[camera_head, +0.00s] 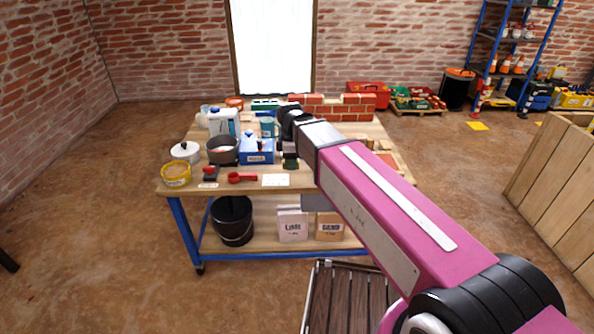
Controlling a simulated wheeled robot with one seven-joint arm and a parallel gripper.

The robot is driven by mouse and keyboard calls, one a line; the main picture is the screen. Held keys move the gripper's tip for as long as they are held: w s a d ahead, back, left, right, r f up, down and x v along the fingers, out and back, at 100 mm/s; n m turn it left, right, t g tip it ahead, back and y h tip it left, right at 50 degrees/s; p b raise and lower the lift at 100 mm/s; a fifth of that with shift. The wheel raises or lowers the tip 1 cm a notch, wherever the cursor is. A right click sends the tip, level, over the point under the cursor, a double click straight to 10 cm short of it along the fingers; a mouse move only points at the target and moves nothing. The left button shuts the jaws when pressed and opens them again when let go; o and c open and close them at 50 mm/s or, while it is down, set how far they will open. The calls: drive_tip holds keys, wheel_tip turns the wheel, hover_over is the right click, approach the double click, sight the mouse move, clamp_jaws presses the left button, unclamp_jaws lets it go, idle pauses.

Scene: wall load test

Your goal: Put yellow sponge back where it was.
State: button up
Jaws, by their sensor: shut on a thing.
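I cannot make out the yellow sponge in the head view. My arm reaches forward from the lower right over the workbench (215,188), and its black wrist (289,117) is above the middle of the bench. My gripper (286,148) is below the wrist, small and partly hidden by the arm. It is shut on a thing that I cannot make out. A small dark green object (290,161) shows just under the gripper; I cannot tell whether the two touch.
On the bench are a yellow tub (177,174), a white lidded pot (186,151), a dark pot (222,150), a blue box (257,151), a red scoop (241,177), a white sheet (275,180) and a brick wall piece (345,107). A bucket (232,220) and bags (292,224) fill the lower shelf.

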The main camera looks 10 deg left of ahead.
hover_over(299, 174)
wheel_tip(299, 174, down, 5)
drive_tip(key=shift+r, duration=0.15)
drive_tip(key=shift+f, duration=2.05)
drive_tip(key=shift+f, duration=0.15)
drive_tip(key=o, duration=0.9)
wheel_tip(299, 174, up, 12)
drive_tip(key=shift+r, duration=0.2)
